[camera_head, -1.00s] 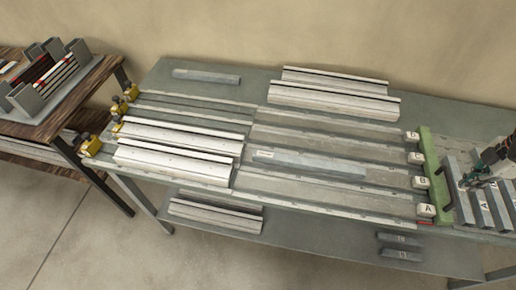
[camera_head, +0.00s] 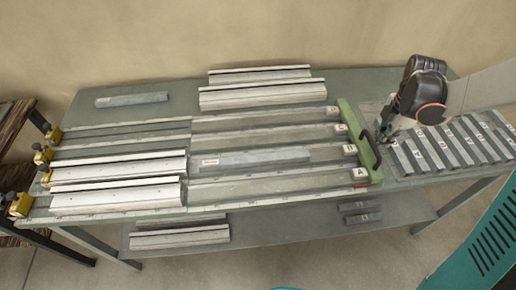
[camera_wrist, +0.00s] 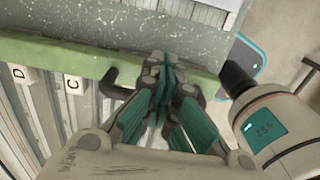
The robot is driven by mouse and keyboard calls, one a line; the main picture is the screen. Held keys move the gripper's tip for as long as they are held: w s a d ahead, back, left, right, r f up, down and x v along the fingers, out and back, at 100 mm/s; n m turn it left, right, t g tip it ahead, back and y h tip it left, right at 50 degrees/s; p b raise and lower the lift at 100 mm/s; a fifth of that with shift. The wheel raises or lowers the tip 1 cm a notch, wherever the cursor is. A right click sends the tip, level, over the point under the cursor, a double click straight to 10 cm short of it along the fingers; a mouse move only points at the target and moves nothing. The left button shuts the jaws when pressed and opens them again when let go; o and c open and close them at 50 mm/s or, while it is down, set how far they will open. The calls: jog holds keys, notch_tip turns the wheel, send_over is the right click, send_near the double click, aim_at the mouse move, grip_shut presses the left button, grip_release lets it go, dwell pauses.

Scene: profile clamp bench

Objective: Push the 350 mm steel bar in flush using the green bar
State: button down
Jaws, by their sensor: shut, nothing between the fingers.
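The green bar (camera_head: 352,128) lies across the right ends of the lettered lanes, with a dark handle (camera_head: 371,152) on its right side. A grey steel bar (camera_head: 255,159) with a small white label lies in the lane marked B; its length is not readable. My gripper (camera_head: 383,131) is shut and empty, just right of the green bar near the handle. In the wrist view my gripper's fingertips (camera_wrist: 165,75) are together beside the handle (camera_wrist: 115,84), in front of the green bar (camera_wrist: 50,55). Contact with either cannot be told.
Several lettered grey blocks (camera_head: 445,150) lie right of the green bar. Another grey bar (camera_head: 130,99) and more profiles (camera_head: 262,93) lie at the back.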

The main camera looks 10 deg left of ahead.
jog(key=s+a, duration=0.4)
jog(key=a, duration=1.1)
jog(key=s+a, duration=0.5)
jog(key=a, duration=1.1)
jog(key=s+a, duration=0.4)
jog(key=a, duration=1.2)
jog(key=shift+s+a, duration=0.15)
jog(key=shift+s, duration=0.15)
dwell(2.4)
jog(key=shift+a, duration=0.2)
dwell(0.4)
